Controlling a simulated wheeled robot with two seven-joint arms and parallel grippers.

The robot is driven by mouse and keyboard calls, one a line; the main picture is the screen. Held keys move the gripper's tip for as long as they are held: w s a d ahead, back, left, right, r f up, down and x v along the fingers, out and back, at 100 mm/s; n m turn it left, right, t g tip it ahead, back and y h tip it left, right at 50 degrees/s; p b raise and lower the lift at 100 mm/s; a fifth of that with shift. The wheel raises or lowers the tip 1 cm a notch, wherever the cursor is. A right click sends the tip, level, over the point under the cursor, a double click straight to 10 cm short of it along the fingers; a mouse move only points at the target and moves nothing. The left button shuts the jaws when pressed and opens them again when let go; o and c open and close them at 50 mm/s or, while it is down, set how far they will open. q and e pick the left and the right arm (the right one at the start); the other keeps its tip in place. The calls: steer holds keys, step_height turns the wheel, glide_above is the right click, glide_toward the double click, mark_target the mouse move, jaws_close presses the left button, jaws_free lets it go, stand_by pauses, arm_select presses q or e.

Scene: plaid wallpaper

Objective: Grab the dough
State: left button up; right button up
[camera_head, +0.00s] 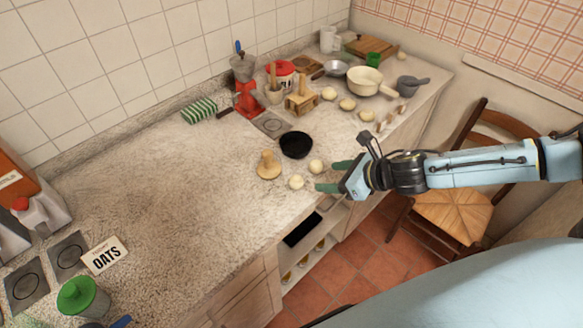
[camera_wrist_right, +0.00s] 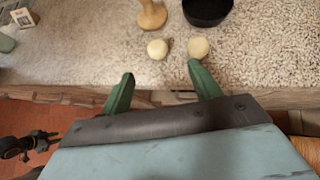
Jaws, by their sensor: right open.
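Two pale dough balls lie near the counter's front edge in the head view: one dough ball (camera_head: 296,182) to the left and one dough ball (camera_head: 316,166) to the right. In the right wrist view they show as the left ball (camera_wrist_right: 157,49) and the right ball (camera_wrist_right: 198,47), both beyond the fingertips. My right gripper (camera_head: 325,176) is open and empty, its green fingers pointing at the two balls. It also shows in the right wrist view (camera_wrist_right: 161,80), with the fingers wide apart. More dough-like pale lumps (camera_head: 347,104) lie farther back on the counter.
A wooden press (camera_head: 268,167) and a black bowl (camera_head: 296,145) stand just behind the balls. A red grinder (camera_head: 246,92), a cream pot (camera_head: 366,81) and a grey mortar (camera_head: 411,86) stand farther back. The counter's left middle is clear. A wooden chair (camera_head: 452,210) stands at right.

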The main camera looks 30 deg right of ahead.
glide_toward(287, 179)
steer(key=shift+w+f, duration=0.35)
steer(key=shift+f, duration=0.2)
steer(key=shift+a+x, duration=0.2)
steer(key=shift+x, duration=2.45)
steer(key=shift+r, duration=0.15)
steer(key=c, duration=1.1)
